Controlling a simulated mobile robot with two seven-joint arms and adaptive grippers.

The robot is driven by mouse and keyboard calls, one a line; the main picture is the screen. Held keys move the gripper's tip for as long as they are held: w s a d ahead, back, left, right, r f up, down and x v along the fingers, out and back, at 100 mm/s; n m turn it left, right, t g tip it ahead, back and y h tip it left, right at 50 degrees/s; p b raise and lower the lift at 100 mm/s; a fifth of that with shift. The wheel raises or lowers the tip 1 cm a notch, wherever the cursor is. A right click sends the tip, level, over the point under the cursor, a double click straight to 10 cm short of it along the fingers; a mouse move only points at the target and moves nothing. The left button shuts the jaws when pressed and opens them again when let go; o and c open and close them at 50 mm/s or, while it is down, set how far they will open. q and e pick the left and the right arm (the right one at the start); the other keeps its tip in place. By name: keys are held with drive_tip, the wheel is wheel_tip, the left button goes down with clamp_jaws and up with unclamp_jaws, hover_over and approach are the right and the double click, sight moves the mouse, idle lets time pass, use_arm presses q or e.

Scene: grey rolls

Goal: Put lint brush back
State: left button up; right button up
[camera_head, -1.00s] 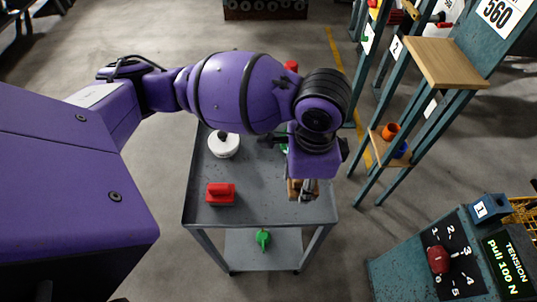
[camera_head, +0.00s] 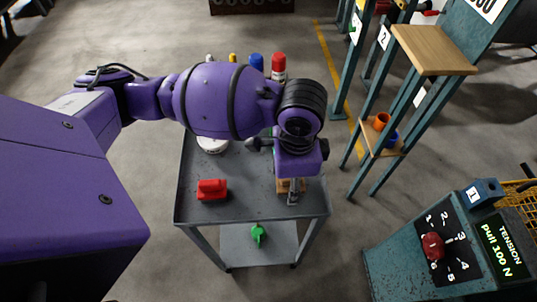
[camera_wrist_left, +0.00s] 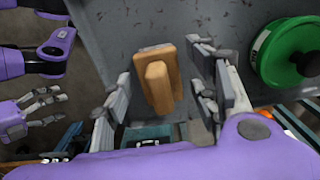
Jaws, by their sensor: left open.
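The brush, a tan wooden block with a raised grip (camera_wrist_left: 158,82), lies on the grey cart top. It sits between the spread fingers of my left gripper (camera_wrist_left: 166,98), with gaps on both sides. In the head view the left gripper (camera_head: 292,192) points down over the cart's front right part, and a bit of the brush (camera_head: 284,186) shows beside its fingers. The gripper is open and holds nothing. My right gripper (camera_wrist_left: 42,104) shows at the left of the left wrist view; its opening is unclear. It is not in the head view.
The grey cart (camera_head: 240,208) also bears a red block-like item (camera_head: 212,190), a white round item (camera_head: 212,145) and red (camera_head: 278,66) and blue (camera_head: 256,62) capped items. A green round spool (camera_wrist_left: 285,52) lies right of the brush. A green item (camera_head: 258,234) is on the lower shelf.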

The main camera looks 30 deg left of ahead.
use_arm(q)
drive_tip(key=shift+w+r, duration=0.1)
drive_tip(key=shift+r, duration=0.1)
wheel_tip(320, 180, up, 11)
drive_tip(key=shift+d+f+p, duration=0.1)
drive_tip(key=shift+f+p, duration=0.05)
drive_tip(key=shift+p, duration=1)
drive_tip(key=shift+r, duration=0.65)
